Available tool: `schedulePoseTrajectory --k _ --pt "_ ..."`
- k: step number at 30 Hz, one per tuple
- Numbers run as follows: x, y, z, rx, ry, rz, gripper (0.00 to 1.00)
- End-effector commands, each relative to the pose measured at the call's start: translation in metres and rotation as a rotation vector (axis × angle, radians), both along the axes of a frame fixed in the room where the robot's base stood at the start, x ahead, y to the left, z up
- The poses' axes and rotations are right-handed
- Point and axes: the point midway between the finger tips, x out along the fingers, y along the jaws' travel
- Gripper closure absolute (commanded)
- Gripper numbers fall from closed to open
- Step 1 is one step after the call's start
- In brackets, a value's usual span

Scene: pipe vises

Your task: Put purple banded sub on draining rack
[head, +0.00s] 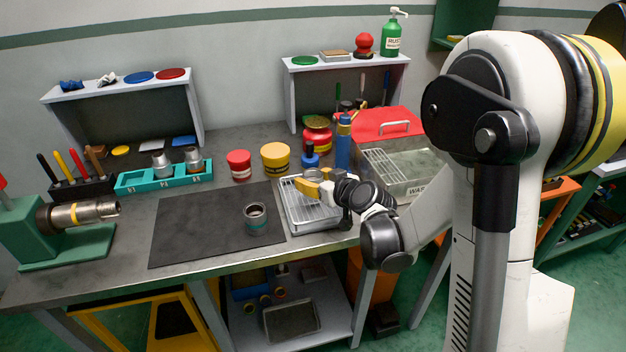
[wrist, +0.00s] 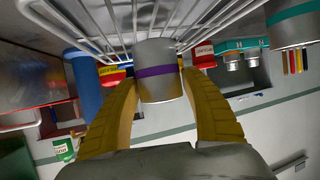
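The purple banded sub (wrist: 157,62) is a short grey cylinder with a purple band, seen in the wrist view between my two yellow fingers. My gripper (wrist: 158,85) has a finger against each side of it. In the head view my gripper (head: 310,184) is low over the draining rack (head: 316,217), a wire rack in a pale tray right of the dark mat. The sub is mostly hidden there by my fingers and wrist. The rack wires (wrist: 110,25) show right behind the sub in the wrist view. I cannot tell whether the sub touches them.
A teal-banded cylinder (head: 256,219) stands on the dark mat (head: 195,228). A teal holder (head: 132,184) carries two metal cylinders. The wash tub (head: 408,187) is right of the rack. A blue bottle (head: 343,145) and red and yellow cans (head: 275,157) stand behind it.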

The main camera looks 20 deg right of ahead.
Motion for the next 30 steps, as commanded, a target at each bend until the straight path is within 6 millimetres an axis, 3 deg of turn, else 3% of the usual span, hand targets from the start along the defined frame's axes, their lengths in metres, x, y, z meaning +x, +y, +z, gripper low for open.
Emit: schedulePoseTrajectory --k 13,24,30 --pt "-0.002 -0.001 0.007 0.0 0.0 -0.001 0.33" --pt "-0.072 -0.021 0.038 0.0 0.0 -0.003 0.33" --pt "-0.099 -0.027 0.048 0.001 0.0 -0.003 0.33"
